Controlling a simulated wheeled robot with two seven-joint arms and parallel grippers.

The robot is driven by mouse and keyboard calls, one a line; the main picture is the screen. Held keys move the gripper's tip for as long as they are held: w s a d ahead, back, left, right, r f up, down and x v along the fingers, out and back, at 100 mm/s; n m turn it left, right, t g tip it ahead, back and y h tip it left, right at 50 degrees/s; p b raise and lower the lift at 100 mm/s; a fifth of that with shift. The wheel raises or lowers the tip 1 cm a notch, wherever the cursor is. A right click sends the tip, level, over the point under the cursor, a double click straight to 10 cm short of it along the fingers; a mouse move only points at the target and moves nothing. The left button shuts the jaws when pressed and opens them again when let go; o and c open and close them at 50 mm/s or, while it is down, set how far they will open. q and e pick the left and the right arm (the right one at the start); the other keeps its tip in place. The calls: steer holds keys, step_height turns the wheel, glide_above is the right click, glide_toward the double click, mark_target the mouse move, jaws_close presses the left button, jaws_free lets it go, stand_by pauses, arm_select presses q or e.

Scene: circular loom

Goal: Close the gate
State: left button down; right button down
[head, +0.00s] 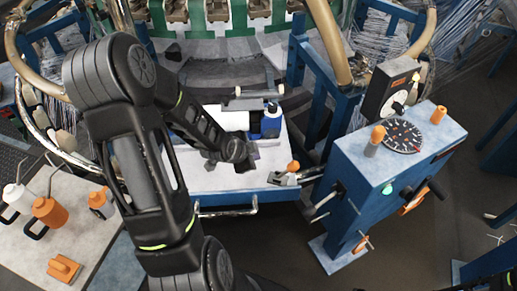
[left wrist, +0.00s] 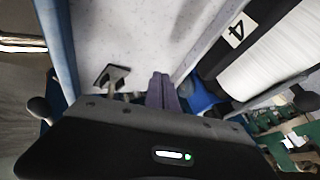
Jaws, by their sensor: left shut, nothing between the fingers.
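What looks like the gate is a pale panel with a blue frame (head: 262,187) and a metal bar handle (head: 228,211) along its front edge. It stands out in front of the loom, between the loom and the blue control cabinet. My left gripper (head: 243,164) is over the panel and hides part of it. In the left wrist view the left gripper's fingers (left wrist: 160,92) are together and empty, with a pale blue-edged surface (left wrist: 120,30) beyond them. I cannot tell whether they touch it. A small dark metal piece (left wrist: 110,76) shows beside them. My right gripper is not in view.
The blue control cabinet (head: 350,165) with dial and knobs stands right of the panel. An orange-knobbed clamp (head: 288,174) is at the panel's right corner. A blue-and-black bottle (head: 271,122) stands behind my gripper. A side table (head: 85,235) holds orange oilers at left. Dark floor is clear in front.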

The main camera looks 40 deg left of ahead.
mark_target(263, 148)
arm_select(q)
steer(key=x, duration=0.5)
steer(key=shift+w+f, duration=0.1)
steer(key=shift+w+a+p, duration=0.85)
steer(key=shift+w+a, duration=0.45)
steer(key=shift+w, duration=0.2)
